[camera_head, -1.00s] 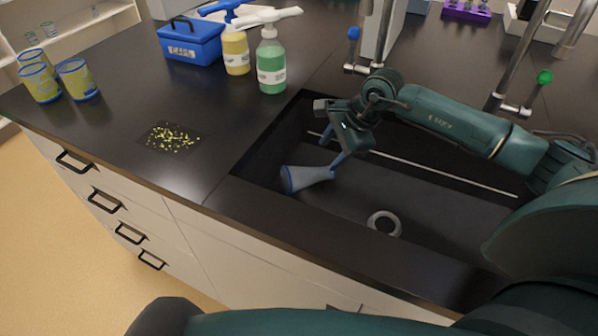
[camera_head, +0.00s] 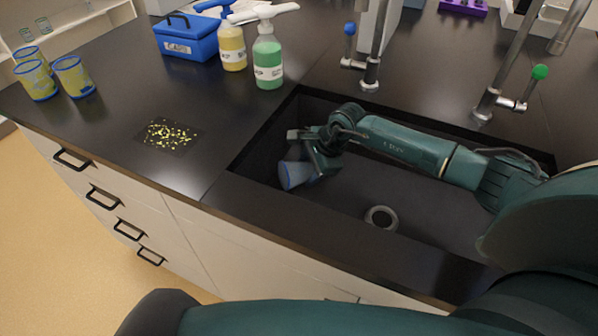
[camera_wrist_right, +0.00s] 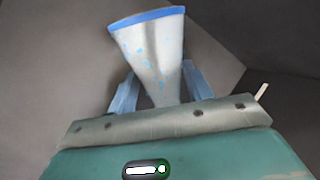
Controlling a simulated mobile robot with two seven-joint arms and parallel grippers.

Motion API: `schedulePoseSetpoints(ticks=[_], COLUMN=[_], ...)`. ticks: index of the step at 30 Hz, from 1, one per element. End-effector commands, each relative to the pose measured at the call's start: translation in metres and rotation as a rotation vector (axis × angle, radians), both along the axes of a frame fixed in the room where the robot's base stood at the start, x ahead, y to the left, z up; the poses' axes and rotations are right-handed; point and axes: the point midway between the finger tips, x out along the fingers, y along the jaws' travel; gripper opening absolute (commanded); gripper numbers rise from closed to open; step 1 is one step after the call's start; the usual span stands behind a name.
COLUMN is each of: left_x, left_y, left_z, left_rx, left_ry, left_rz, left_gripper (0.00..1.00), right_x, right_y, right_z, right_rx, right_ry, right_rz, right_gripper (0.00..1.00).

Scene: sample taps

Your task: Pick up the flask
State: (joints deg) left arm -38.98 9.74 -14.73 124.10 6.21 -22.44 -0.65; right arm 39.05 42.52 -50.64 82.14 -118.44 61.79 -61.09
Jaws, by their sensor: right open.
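The flask (camera_head: 293,176) is a pale conical vessel with a blue band at its wide end. It lies on its side in the sink, wide end to the left in the head view. In the right wrist view the flask (camera_wrist_right: 152,50) has its narrow part between the two blue fingers of my right gripper (camera_wrist_right: 160,85). The fingers stand open on either side of it, with a gap visible on each side. In the head view my right gripper (camera_head: 316,168) is down in the sink over the narrow part and hides it. My left gripper is not in view.
The dark sink (camera_head: 345,205) has a drain ring (camera_head: 381,219). Taps with a blue knob (camera_head: 350,29) and a green knob (camera_head: 540,72) stand behind it.

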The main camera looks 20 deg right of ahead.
Motion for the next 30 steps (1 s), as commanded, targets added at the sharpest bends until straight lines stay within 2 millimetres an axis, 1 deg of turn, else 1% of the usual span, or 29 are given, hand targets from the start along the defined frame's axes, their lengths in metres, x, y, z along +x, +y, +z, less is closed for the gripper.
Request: schedulePoseSetpoints(ticks=[2, 11, 19, 23, 26, 30], left_x=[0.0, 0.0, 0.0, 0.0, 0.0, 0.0], left_y=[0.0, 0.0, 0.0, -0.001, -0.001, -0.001], left_z=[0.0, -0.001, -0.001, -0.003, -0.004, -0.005], left_rx=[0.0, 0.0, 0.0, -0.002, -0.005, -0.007], left_ry=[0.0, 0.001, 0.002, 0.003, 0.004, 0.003], left_rz=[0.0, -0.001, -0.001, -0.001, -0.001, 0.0], left_gripper=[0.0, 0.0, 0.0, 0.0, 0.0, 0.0], right_x=[0.0, 0.0, 0.0, -0.002, -0.002, -0.002], right_y=[0.0, 0.0, -0.001, -0.003, -0.004, -0.003], right_z=[0.0, 0.001, 0.001, 0.006, 0.017, 0.04], right_rx=[0.0, 0.0, 0.0, 0.0, -0.001, 0.0], right_ry=[0.0, 0.0, -0.001, -0.002, -0.004, -0.006], right_rz=[0.0, 0.0, 0.0, -0.001, 0.001, 0.002], right_gripper=[0.49, 0.24, 0.23, 0.23, 0.23, 0.23])
